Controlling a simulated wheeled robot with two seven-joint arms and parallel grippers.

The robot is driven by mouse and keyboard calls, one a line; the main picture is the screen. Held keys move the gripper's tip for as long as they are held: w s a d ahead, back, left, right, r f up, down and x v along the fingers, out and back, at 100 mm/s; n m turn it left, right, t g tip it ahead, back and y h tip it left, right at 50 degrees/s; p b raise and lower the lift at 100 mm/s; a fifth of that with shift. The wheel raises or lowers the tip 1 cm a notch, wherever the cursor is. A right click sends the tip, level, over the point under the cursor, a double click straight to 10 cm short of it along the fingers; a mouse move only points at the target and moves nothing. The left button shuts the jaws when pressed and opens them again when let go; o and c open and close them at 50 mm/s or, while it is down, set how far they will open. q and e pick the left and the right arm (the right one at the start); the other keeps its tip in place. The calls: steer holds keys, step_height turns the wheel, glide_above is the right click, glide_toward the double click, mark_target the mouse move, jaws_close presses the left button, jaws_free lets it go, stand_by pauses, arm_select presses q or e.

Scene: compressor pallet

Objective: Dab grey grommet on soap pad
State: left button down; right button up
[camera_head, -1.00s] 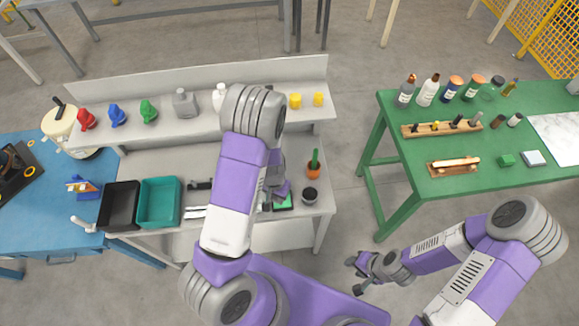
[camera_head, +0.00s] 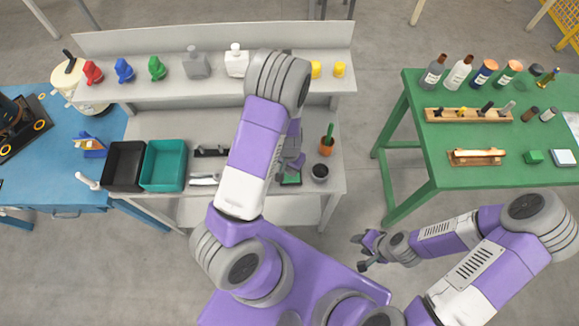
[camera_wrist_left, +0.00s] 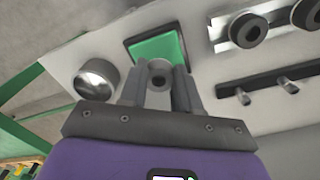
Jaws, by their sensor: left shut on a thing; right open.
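The grey grommet (camera_wrist_left: 159,73) is a small ring held between the fingertips of my left gripper (camera_wrist_left: 158,85) in the left wrist view. The soap pad (camera_wrist_left: 157,47) is a green square in a dark tray, directly beyond the grommet; I cannot tell whether they touch. In the head view the pad (camera_head: 291,178) lies at the grey bench's front, just below my left gripper (camera_head: 293,161), and is partly covered by it. The grommet is hidden there. My right gripper (camera_head: 364,251) is open and empty, in front of the gap between the benches.
A dark round cup (camera_head: 320,172) stands right of the pad, with a potted brush (camera_head: 327,146) behind it. A black peg rail (camera_head: 210,151) and black and teal bins (camera_head: 164,165) are left. Dark rings sit on a metal rail (camera_wrist_left: 272,22) nearby.

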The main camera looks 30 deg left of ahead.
arm_select(q)
steer(key=shift+f+b, duration=0.35)
steer(key=shift+f, duration=0.2)
stand_by(0.4)
steer(key=shift+r, duration=0.15)
step_height(320, 180, up, 7)
steer(key=p, duration=0.6)
stand_by(0.4)
stand_by(0.3)
